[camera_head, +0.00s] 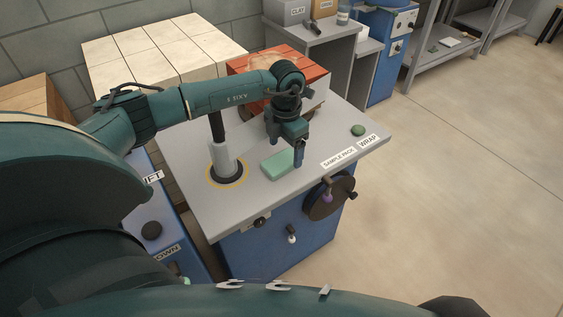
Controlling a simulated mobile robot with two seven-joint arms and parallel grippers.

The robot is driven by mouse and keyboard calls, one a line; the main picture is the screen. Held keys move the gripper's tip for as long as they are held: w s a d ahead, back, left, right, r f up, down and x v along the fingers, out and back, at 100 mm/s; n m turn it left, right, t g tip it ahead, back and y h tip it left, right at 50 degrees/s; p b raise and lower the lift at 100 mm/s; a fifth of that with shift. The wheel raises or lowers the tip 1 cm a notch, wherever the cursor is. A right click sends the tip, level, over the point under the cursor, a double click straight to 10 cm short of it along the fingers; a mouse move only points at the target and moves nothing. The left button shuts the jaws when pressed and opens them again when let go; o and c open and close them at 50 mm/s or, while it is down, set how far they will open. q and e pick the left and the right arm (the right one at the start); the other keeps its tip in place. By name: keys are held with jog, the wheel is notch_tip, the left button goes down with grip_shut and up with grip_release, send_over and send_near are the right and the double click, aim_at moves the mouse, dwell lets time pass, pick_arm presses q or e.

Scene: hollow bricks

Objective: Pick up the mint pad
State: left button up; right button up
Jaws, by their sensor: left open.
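The mint pad (274,165) is a flat, pale green block lying on the grey top of the blue workstation (330,183). My left arm reaches in from the left and bends down over the table. My left gripper (299,163) points downward at the right end of the pad, with a dark blue finger just beside that end. The gripper is open; its other finger is hidden or cannot be made out. I cannot tell whether the finger touches the pad. My right gripper is not in view.
A grey post in a yellow-ringed dark base (227,168) stands left of the pad. A dark green knob (358,130) sits near the right corner, by the WRAP label (368,140). Red bricks (307,67) stand behind my arm. The table's front right surface is mostly clear.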

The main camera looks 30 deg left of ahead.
aim_at(285, 158)
pick_arm(q)
jog(key=shift+w+f, duration=0.15)
jog(key=shift+f, duration=1.3)
jog(key=shift+c, duration=0.3)
jog(key=c, duration=1)
notch_tip(285, 158, up, 10)
